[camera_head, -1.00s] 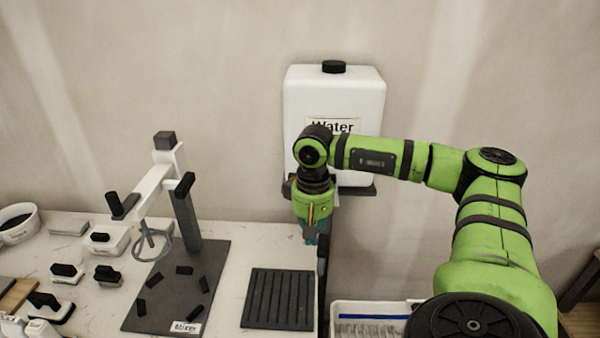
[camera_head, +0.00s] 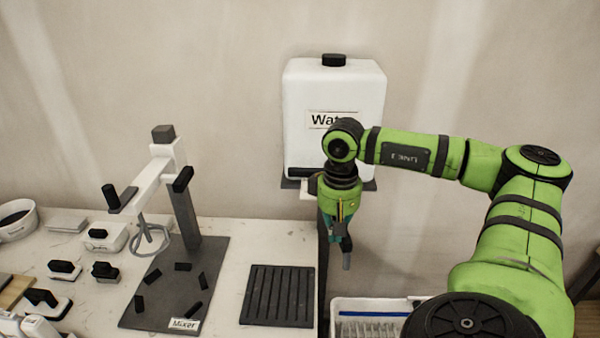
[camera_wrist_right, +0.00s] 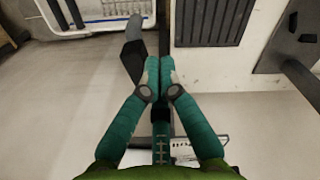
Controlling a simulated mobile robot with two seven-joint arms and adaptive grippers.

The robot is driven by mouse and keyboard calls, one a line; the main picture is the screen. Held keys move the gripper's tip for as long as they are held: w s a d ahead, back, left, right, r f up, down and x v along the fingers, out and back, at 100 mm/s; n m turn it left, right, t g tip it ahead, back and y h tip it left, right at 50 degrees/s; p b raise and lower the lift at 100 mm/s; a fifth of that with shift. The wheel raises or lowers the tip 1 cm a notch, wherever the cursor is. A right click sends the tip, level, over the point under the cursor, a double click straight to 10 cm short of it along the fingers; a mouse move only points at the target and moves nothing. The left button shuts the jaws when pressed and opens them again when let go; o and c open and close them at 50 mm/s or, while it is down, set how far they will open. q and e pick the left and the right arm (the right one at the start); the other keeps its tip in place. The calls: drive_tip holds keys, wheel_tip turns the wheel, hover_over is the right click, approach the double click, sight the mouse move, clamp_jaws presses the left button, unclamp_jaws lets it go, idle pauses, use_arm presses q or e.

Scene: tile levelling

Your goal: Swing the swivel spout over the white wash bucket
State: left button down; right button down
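The white wash bucket (camera_head: 338,305) stands at the bottom of the head view, right of the bench edge, and is partly cut off by the frame and my right arm. Its rim also shows at the top left of the right wrist view (camera_wrist_right: 75,34). The dark grey swivel spout (camera_wrist_right: 133,62) points up the wrist view, its grey tip overlapping the bucket's near rim there. In the head view, its grey end (camera_head: 346,261) hangs below my right gripper (camera_head: 341,238). My right gripper's teal fingertips (camera_wrist_right: 160,72) are together, just right of the spout and apparently touching its side. My left gripper is out of view.
The white water tank (camera_head: 300,110) stands against the wall behind my right gripper. A black ribbed mat (camera_head: 278,295) lies on the bench left of the bucket. The mixer stand (camera_head: 185,205) and several small black-handled tools are further left.

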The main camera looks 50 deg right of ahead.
drive_tip(key=shift+s+d, duration=0.55)
drive_tip(key=shift+s, duration=0.15)
drive_tip(key=shift+s+d+f+b, duration=0.1)
drive_tip(key=shift+s+d+b, duration=0.2)
drive_tip(key=shift+d+b, duration=0.2)
drive_tip(key=shift+s+d+b, duration=0.25)
drive_tip(key=shift+s+d, duration=0.2)
drive_tip(key=shift+d, duration=0.2)
drive_tip(key=shift+s+d+b, duration=0.25)
drive_tip(key=shift+s+d, duration=0.2)
drive_tip(key=shift+d, duration=0.15)
wheel_tip(320, 180, up, 7)
drive_tip(key=d+p, duration=0.1)
drive_tip(key=p, duration=0.3)
drive_tip(key=shift+w+d+p, duration=0.15)
drive_tip(key=shift+d+p, duration=0.1)
drive_tip(key=shift+p, duration=0.15)
